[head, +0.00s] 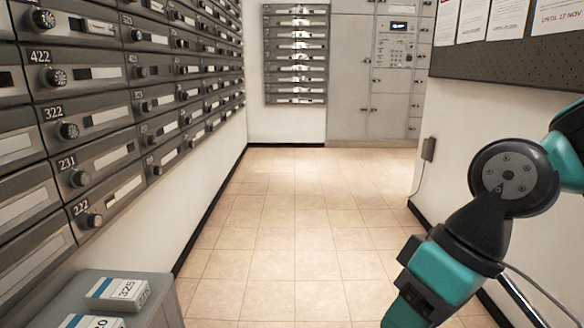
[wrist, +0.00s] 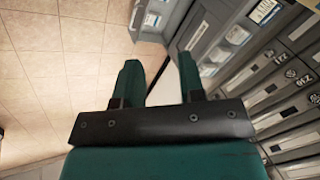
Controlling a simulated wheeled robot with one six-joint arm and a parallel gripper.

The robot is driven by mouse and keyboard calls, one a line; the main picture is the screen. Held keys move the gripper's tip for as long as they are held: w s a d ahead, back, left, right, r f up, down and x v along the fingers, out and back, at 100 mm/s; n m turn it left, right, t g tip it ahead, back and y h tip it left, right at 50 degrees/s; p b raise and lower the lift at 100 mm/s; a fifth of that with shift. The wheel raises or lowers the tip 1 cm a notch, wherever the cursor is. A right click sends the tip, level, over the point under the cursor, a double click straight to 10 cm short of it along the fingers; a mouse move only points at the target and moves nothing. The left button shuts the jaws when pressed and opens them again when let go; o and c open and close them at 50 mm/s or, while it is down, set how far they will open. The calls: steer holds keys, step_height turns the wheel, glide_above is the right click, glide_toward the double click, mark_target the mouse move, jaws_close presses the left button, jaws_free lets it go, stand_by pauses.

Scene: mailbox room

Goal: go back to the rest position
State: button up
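My gripper (wrist: 158,85) shows in the wrist view with its two green fingers apart and nothing between them. In the wrist view it hangs over the tiled floor and the edge of a grey cabinet. In the head view my teal and black arm is at the right, bent downward, and the fingertips are out of the picture.
Grey mailboxes (head: 100,110) with dials line the left wall. A grey cabinet (head: 160,296) at the lower left carries a box marked 325 (head: 118,290) and another box (head: 88,322). A parcel locker (head: 375,75) stands at the back. The tiled floor (head: 295,225) between is clear.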

steer(key=s+d+r+p, duration=0.1)
steer(key=s+r+p, duration=0.1)
steer(key=r+p, duration=1.7)
steer(key=s+d+r+p, duration=0.1)
steer(key=s+r+p, duration=0.1)
steer(key=r+p, duration=1.7)
steer(key=shift+s+r+t+h+p, duration=0.15)
steer(key=shift+r+t+h+p, duration=0.2)
steer(key=shift+r, duration=0.5)
